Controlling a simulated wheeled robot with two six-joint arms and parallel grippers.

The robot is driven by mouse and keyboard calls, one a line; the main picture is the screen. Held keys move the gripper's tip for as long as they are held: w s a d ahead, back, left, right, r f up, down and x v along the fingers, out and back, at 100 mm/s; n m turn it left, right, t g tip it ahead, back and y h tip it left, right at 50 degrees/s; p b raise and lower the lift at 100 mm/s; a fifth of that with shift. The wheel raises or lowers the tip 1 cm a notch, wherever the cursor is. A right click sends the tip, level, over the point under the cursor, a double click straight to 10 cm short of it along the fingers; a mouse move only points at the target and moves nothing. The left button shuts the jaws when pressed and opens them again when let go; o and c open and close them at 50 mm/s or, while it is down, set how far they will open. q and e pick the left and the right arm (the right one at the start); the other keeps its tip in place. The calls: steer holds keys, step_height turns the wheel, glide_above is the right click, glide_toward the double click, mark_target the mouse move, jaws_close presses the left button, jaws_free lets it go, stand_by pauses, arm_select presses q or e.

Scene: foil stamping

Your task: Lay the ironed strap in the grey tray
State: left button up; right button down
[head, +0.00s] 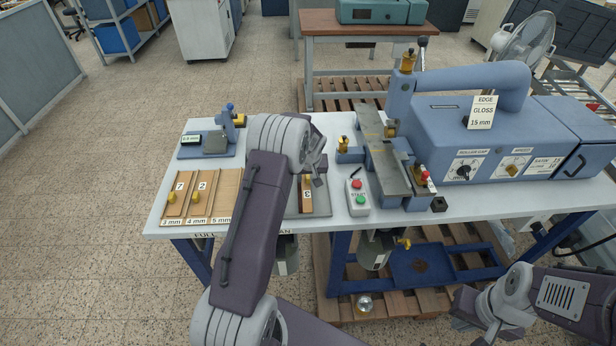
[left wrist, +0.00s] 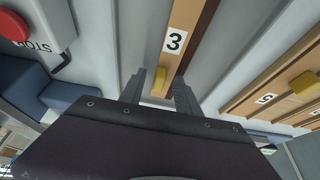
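A brown strap (head: 307,196) marked 3 lies in the grey tray (head: 322,203) on the bench, partly hidden by my left arm in the head view. In the left wrist view the strap (left wrist: 178,38) shows with its yellow knob (left wrist: 160,80) near my left gripper (left wrist: 161,88). The two fingers are apart, one on each side of the knob, with gaps beside it. In the head view my left gripper (head: 318,181) is mostly hidden behind its own wrist. My right gripper (head: 468,308) is low at the right, away from the bench top; its fingers are unclear.
Straps with yellow knobs lie on a board (head: 188,210) at the left, marked 3, 4 and 5 mm. A green-and-red button box (head: 358,198) stands right of the tray. The blue edging machine (head: 450,120) fills the right. A small blue gauge (head: 215,140) stands at back left.

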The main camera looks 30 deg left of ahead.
arm_select(q)
steer(key=shift+r, duration=0.1)
steer(key=b+v, duration=0.1)
steer(key=v, duration=0.8)
steer(key=shift+b, duration=0.3)
steer(key=s+d+r+m+h, duration=0.1)
steer(key=s+d+r+m, duration=0.15)
steer(key=s+d, duration=0.6)
steer(key=s+d+f+m+g, duration=0.1)
steer(key=s+d+f+m, duration=0.1)
steer(key=s, duration=0.6)
steer(key=s+d+f+m+g+h, duration=0.1)
steer(key=s+d+f, duration=0.1)
steer(key=s, duration=0.6)
steer(key=shift+s+d+f+m+g+h, duration=0.3)
steer(key=shift+d+f+m+g, duration=0.1)
steer(key=shift+f, duration=0.4)
